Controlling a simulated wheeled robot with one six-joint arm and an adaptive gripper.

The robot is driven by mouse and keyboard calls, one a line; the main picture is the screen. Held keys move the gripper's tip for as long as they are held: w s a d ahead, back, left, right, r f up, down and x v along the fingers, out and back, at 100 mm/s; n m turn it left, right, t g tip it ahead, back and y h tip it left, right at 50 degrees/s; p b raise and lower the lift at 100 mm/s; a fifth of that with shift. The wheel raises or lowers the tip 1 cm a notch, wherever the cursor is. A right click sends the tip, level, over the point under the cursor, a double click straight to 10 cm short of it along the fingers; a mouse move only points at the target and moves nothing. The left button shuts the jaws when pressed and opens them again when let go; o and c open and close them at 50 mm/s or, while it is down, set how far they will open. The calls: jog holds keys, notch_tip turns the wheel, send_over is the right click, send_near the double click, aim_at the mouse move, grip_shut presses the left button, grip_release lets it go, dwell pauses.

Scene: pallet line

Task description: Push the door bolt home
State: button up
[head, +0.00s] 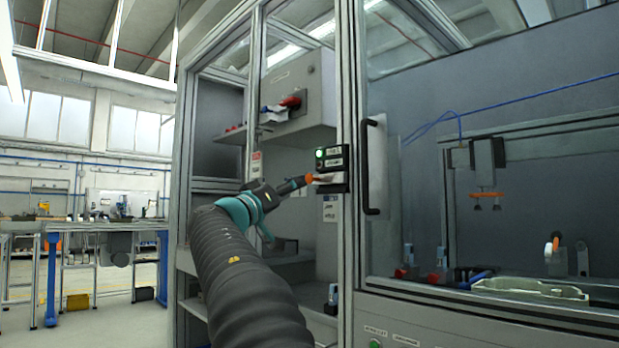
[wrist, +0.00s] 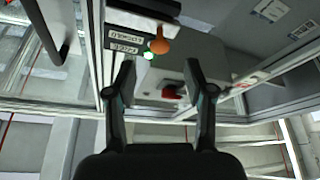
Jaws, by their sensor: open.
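The door bolt is a black unit (head: 332,168) on the aluminium door post, with an orange knob (head: 309,179) at its left side. In the wrist view the black bolt unit (wrist: 135,30) appears turned over, with two labels and a lit green lamp. Its orange knob (wrist: 159,44) shows just beyond the fingertips, roughly centred between them. My gripper (wrist: 160,70) is open, with nothing between its fingers. In the head view my gripper (head: 292,186) points right at the knob, close to it; whether they touch I cannot tell.
A black door handle (head: 371,165) stands just right of the bolt on the glass door. Behind the glass are a tray (head: 530,290) and a hanging tool (head: 486,160). A grey cabinet (head: 297,95) with a red switch is up left. Open floor (head: 100,325) lies at far left.

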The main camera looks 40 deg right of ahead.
aim_at(308, 180)
jog(key=p+x, duration=0.2)
jog(key=x, duration=0.6)
jog(key=shift+w+d+r, duration=0.1)
jog(key=shift+w+d, duration=0.05)
jog(key=shift+d, duration=0.2)
grip_shut()
